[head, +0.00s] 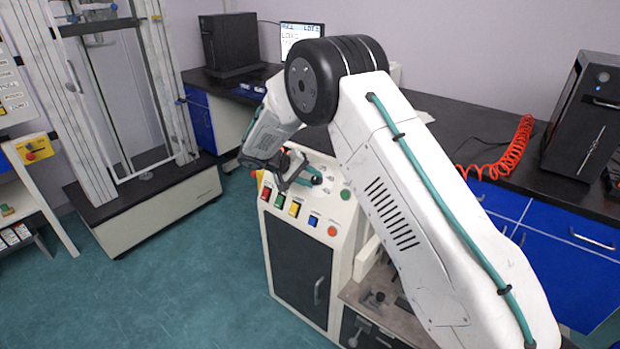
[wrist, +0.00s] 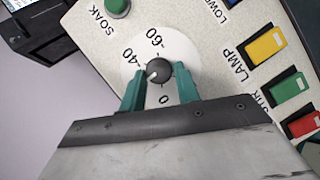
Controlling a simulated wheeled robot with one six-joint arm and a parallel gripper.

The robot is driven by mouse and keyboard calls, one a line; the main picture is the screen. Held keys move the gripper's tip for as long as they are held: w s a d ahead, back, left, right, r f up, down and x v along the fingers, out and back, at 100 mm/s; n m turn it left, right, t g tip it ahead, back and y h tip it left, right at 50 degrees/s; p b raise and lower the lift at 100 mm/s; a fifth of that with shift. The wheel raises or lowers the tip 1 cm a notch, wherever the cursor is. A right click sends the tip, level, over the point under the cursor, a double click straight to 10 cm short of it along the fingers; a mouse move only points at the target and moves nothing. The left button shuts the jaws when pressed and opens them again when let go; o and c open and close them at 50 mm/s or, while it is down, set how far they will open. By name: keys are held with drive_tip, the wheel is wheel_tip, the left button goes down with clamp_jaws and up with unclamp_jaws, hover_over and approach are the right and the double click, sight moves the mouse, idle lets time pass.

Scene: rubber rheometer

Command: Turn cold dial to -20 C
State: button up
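The cold dial (wrist: 157,72) is a small dark round knob with a white mark, set on a white disc (wrist: 180,50) with a printed scale. The labels -60, -40 and 0 are readable. The white mark points to the lower left, between -40 and 0; the -20 label is not visible, and my left finger covers part of that side. My gripper (wrist: 160,88) has its two teal fingers on either side of the knob, open, with a gap visible at least on the right. In the head view my gripper (head: 299,175) is over the panel top and the dial is not clearly visible.
Near the dial are a green SOAK button (wrist: 118,7), a yellow LAMP switch (wrist: 266,45), a green switch (wrist: 289,87) and a red switch (wrist: 305,123). The white cabinet (head: 345,245) stands beside a black bench with a dark computer case (head: 585,120) and a coiled orange hose (head: 512,150).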

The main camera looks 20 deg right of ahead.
drive_tip(key=shift+o, duration=1.4)
drive_tip(key=v, duration=0.8)
drive_tip(key=shift+f, duration=0.1)
